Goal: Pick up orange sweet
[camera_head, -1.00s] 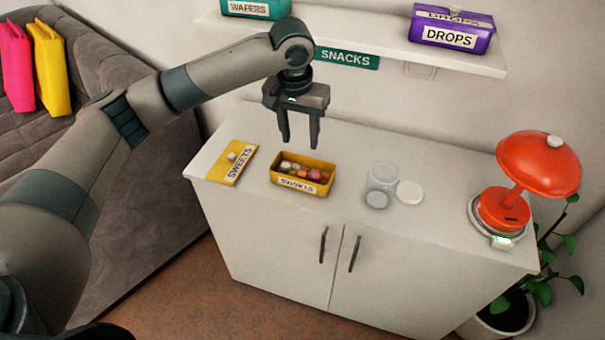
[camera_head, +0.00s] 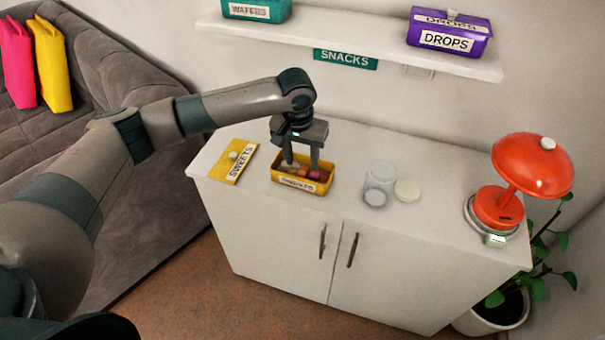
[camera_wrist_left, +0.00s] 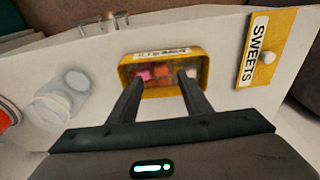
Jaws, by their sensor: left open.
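The yellow sweets box (camera_head: 319,189) stands open on the white cabinet and holds several small sweets in different colours. An orange sweet (camera_wrist_left: 163,71) shows in the box in the left wrist view, between pink and paler ones; in the head view the sweets are partly hidden by the fingers. My left gripper (camera_head: 301,167) points down with its fingertips at the box opening. It is open, its fingers apart on either side of the middle sweets, with nothing seen held. The right gripper is not in view.
The yellow SWEETS lid (camera_head: 231,173) lies left of the box. A clear jar (camera_head: 380,178) and its white lid (camera_head: 407,190) are to the right. A red lamp-shaped dispenser (camera_head: 498,207) stands at the right end. A shelf (camera_head: 370,48) with tins hangs above.

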